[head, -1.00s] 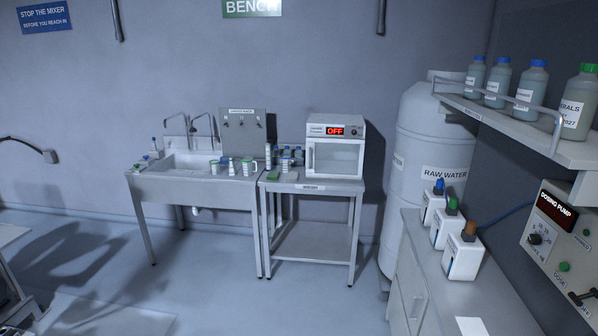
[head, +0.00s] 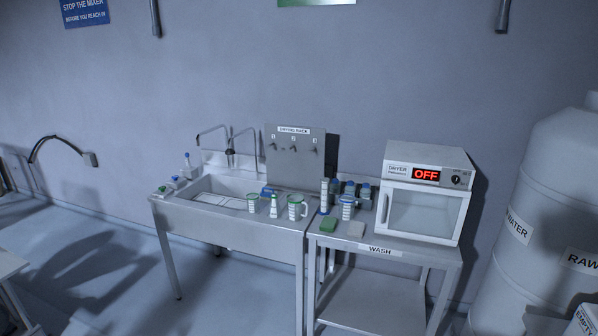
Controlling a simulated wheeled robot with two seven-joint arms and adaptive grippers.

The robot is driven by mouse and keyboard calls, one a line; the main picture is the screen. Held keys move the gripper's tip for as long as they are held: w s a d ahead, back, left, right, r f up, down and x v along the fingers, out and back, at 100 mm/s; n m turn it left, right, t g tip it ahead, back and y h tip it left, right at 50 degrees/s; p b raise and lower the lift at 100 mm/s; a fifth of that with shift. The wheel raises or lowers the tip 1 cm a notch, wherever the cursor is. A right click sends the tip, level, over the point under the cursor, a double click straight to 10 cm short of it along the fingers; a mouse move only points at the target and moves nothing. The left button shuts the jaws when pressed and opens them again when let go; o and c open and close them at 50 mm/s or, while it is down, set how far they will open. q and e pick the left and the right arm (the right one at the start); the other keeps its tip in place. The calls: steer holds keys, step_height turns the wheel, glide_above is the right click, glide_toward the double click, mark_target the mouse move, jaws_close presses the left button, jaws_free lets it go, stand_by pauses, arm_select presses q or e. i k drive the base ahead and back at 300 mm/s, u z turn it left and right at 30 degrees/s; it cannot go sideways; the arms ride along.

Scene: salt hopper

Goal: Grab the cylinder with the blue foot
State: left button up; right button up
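A tall narrow graduated cylinder (head: 325,194) stands upright at the left edge of the wash table; blue shows on it, but its foot is too small to make out clearly. A wider vessel with blue marks (head: 347,207) stands just to its right. Neither of my grippers is in view.
The wash table (head: 380,249) also holds several blue-capped bottles (head: 365,194), a green sponge (head: 328,224), a pale block (head: 356,229) and a dryer (head: 425,195) reading OFF. A steel sink (head: 232,222) with a drying rack (head: 294,159) adjoins it. A white tank (head: 545,220) stands right. Floor in front is partly clear.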

mark_target(323, 211)
steer(key=u, duration=0.2)
steer(key=i, duration=2)
steer(key=u, duration=0.15)
